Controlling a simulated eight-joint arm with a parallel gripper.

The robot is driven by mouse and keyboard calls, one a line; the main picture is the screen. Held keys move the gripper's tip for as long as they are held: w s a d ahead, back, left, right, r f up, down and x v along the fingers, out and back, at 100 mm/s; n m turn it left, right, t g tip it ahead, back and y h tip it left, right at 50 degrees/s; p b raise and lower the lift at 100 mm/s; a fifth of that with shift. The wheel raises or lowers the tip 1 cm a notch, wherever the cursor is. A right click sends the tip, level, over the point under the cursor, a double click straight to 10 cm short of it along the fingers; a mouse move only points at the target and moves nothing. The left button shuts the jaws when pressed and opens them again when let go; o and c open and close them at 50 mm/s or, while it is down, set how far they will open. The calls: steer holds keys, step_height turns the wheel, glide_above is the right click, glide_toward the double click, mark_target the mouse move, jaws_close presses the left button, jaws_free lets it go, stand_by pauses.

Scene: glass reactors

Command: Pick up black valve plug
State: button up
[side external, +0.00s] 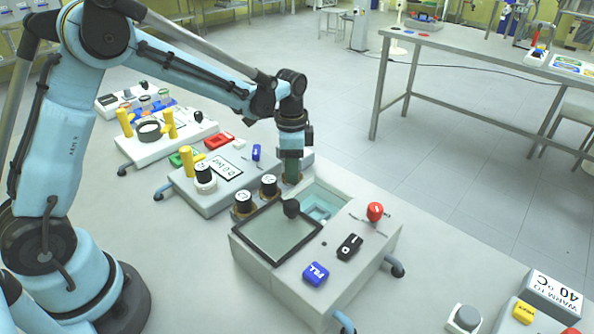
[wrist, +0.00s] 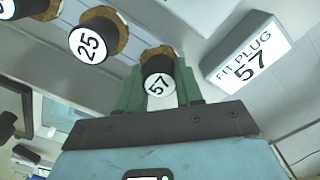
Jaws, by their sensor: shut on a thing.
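A black valve plug (wrist: 158,64) with a white cap marked 57 and a brown base sits between the two green fingers of my gripper (wrist: 158,92) in the wrist view. The fingers are shut on it, one on each side. In the side external view my gripper (side external: 291,172) points down at the right end of a row of black plugs, and the held plug is hidden there. Beside it stand a plug marked 25 (wrist: 92,38) and another black plug (wrist: 36,8). I cannot tell whether the held plug is clear of its seat.
A sign (wrist: 248,53) reads FIT PLUG 57. A reactor box (side external: 285,285) with a dark-framed window, red knob (side external: 375,211) and blue FILL button (side external: 316,273) stands in front. Benches with yellow-handled parts (side external: 188,161) lie left. A warm-to-40 °C sign (side external: 552,297) is at right.

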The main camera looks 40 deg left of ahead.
steer(key=shift+c, duration=0.6)
steer(key=shift+r, duration=0.1)
steer(key=shift+r, duration=0.45)
steer(key=r, duration=0.2)
steer(key=d+r, duration=0.1)
steer(key=shift+s+r, duration=0.3)
steer(key=shift+r, duration=0.05)
steer(key=s+d+r, duration=0.5)
steer(key=d+r, duration=0.1)
steer(key=d, duration=0.3)
steer(key=shift+d+f, duration=0.35)
steer(key=shift+f, duration=0.8)
steer(key=shift+d+f, duration=0.3)
steer(key=shift+f, duration=0.85)
steer(key=shift+d+f, duration=0.35)
steer(key=shift+f, duration=0.8)
steer(key=shift+f, duration=1.55)
